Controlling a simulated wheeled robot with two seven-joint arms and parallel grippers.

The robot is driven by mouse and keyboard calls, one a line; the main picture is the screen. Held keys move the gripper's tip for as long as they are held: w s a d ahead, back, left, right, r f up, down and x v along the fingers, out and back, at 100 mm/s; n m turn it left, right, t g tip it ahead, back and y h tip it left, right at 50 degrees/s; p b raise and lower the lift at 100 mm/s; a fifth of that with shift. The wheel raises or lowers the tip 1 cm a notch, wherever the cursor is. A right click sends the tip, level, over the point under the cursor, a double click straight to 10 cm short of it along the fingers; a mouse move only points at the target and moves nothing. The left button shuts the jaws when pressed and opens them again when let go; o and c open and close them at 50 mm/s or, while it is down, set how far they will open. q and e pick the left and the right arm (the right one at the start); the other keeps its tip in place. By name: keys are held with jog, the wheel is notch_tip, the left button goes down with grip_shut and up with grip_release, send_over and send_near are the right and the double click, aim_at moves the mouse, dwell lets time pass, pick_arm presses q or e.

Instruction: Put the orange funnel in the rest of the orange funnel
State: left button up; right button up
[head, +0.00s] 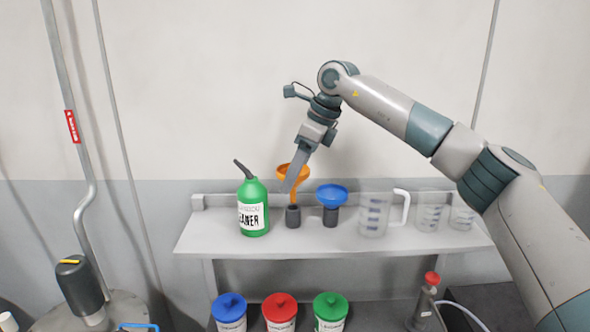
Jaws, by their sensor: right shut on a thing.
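The orange funnel (286,171) is at my right gripper (288,186), which comes down from above on the right arm and is shut on it. The funnel's wide cup is up and its spout (294,204) points down. A dark cylindrical rest (292,216) stands on the grey shelf straight below the spout. The spout tip is at the rest's mouth; I cannot tell whether it is inside or just above. The gripper finger covers part of the cup. My left gripper is not in view.
A green cleaner bottle (253,206) stands close left of the rest. A blue funnel (332,194) sits in its own dark holder close right. Clear measuring jugs (374,216) stand further right on the shelf (215,240). Lidded containers (280,310) stand below.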

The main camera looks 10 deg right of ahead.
aim_at(295, 195)
jog(key=shift+f+b, duration=1.15)
jog(key=shift+f, duration=1.45)
jog(key=shift+f+b, duration=0.3)
jog(key=shift+f, duration=0.1)
jog(key=o, duration=1.1)
jog(key=shift+b+v, duration=0.55)
jog(key=shift+v, duration=0.3)
jog(key=b+v, duration=0.4)
jog(key=v, duration=1.1)
jog(key=shift+r+b, duration=0.35)
jog(key=shift+b, duration=0.05)
